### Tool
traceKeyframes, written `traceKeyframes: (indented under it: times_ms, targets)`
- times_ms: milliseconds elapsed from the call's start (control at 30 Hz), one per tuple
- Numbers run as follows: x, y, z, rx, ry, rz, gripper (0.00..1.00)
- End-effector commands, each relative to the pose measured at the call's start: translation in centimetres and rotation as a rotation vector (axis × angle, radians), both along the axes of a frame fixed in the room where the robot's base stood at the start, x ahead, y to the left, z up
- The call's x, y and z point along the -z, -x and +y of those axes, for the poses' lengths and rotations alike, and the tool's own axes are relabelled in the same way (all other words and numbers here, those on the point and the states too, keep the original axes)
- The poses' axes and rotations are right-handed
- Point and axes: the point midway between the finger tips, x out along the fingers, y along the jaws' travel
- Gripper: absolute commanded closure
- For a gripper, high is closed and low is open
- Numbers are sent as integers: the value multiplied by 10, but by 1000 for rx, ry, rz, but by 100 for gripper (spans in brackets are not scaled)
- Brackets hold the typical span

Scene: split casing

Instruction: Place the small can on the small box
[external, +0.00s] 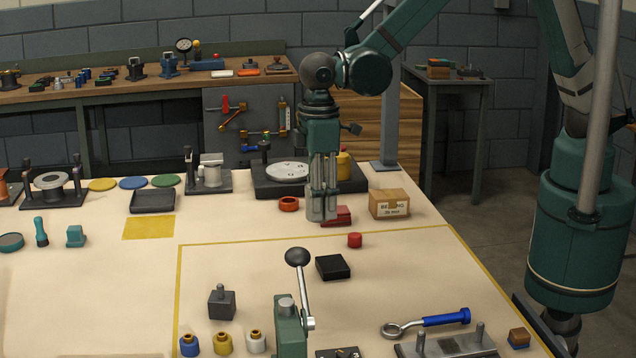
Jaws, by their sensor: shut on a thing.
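My gripper (322,212) points straight down near the middle of the table, its fingers close together. It is shut on what looks like the small can, a pale grey cylinder low between the fingers; the fingers hide most of it. I cannot tell whether it touches the table. A small cardboard box (390,204) with a white label stands upright on the table, to the right of my gripper and apart from it.
A red piece (339,215) lies right beside the fingertips. A lever (298,270) rises in front. A dark fixture (270,178) stands behind. Bare table lies right of the black block.

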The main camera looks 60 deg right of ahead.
Motion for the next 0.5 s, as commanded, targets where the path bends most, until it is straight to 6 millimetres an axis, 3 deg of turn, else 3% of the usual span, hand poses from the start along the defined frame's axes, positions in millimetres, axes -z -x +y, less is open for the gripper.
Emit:
traceKeyframes:
  times_ms: [33,500]
  targets:
    - [-4,-5,-17,19,0,0,81]
    - [-21,-31,-151,173,2,-2,81]
